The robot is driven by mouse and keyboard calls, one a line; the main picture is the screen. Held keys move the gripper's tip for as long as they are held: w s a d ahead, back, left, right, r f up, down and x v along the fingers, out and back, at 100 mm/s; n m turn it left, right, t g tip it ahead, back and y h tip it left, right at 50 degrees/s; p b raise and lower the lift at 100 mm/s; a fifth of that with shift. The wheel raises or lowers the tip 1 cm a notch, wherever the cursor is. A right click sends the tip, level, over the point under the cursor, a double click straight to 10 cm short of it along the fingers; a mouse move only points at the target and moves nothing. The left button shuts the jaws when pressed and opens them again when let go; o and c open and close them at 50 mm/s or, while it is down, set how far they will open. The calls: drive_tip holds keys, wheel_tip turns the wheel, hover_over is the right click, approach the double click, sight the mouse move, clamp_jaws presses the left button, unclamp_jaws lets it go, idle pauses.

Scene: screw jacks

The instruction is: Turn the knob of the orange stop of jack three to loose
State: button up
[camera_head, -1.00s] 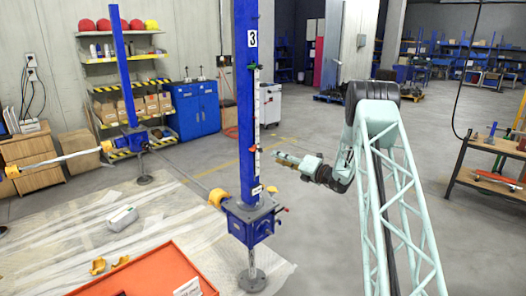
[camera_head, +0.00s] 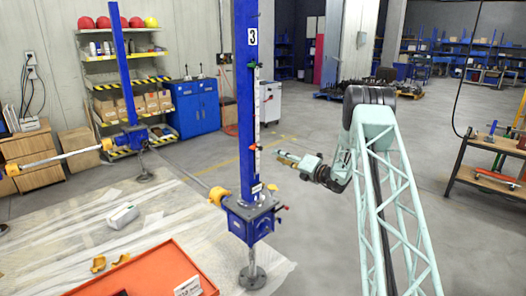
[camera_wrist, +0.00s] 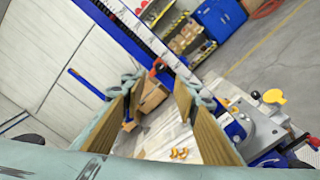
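Jack three (camera_head: 247,110) is the blue upright column marked 3 in the head view, with a white scale strip. Its orange stop (camera_head: 253,148) sits partway up the column, with the knob pointing right. A green stop (camera_head: 252,66) sits higher up. My gripper (camera_head: 277,154) is just right of the orange stop, at about its height, with a small gap showing. In the wrist view the two tan fingers of my gripper (camera_wrist: 157,90) are apart and empty. The orange stop (camera_wrist: 157,67) shows beyond and between the fingertips, not touched as far as I can see.
The jack's blue gearbox (camera_head: 251,215) with a yellow-orange handwheel (camera_head: 217,196) stands below. A second blue jack (camera_head: 125,75) is at the left. An orange tray (camera_head: 140,276) lies in front. A workbench (camera_head: 490,170) is at the right. The floor behind my gripper is clear.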

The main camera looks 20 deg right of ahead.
sight(262, 149)
drive_tip(key=x, duration=1.2)
drive_tip(key=c, duration=0.9)
